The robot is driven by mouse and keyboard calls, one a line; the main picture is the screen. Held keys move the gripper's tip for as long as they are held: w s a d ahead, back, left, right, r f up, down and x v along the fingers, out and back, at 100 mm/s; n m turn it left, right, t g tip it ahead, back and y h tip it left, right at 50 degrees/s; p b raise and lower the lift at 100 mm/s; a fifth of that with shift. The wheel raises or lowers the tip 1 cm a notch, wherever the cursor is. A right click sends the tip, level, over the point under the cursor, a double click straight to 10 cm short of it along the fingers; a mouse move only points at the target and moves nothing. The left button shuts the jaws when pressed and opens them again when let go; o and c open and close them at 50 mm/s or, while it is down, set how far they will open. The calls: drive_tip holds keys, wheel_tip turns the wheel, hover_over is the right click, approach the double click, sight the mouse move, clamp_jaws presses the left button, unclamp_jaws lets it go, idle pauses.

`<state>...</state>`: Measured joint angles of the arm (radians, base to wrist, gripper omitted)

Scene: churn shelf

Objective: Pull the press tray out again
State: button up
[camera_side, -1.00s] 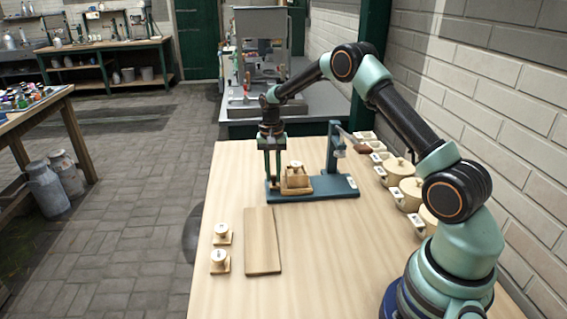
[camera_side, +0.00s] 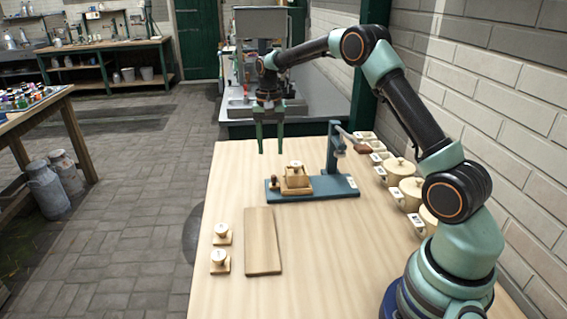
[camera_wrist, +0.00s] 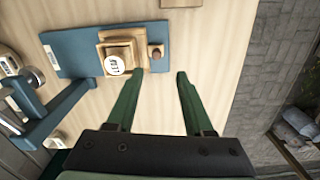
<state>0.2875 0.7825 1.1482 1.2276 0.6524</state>
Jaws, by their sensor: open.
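The press (camera_side: 334,150) stands on a dark blue base (camera_side: 335,187) on the table, with an upright post and a lever at its right. The wooden press tray (camera_side: 296,188) sits on the left part of the base, with a small knob (camera_side: 275,183) at its left end. A pale labelled piece (camera_wrist: 115,65) rests in the tray. My gripper (camera_side: 270,152) is open and empty, raised above and behind the tray's left end. In the wrist view its fingers (camera_wrist: 157,82) point toward the tray's knob (camera_wrist: 156,52) without touching it.
A wooden board (camera_side: 262,240) lies at the front left, with two small labelled pieces (camera_side: 221,233) beside it. Several lidded pots (camera_side: 399,168) line the table's right side. The table between the board and the press base is clear.

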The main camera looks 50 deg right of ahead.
drive_tip(key=shift+r, duration=1.65)
drive_tip(key=s+a+r+n+t, duration=0.3)
drive_tip(key=s+a+r+n, duration=0.2)
drive_tip(key=s+a+r, duration=0.5)
drive_tip(key=s+a+n+t, duration=0.1)
drive_tip(key=s+a+n, duration=0.1)
drive_tip(key=s, duration=0.4)
drive_tip(key=s+a+f+n+t, duration=0.1)
drive_tip(key=s+a+n, duration=0.2)
drive_tip(key=s, duration=0.3)
drive_tip(key=shift+f+n+t, duration=0.3)
drive_tip(key=shift+n+t, duration=0.1)
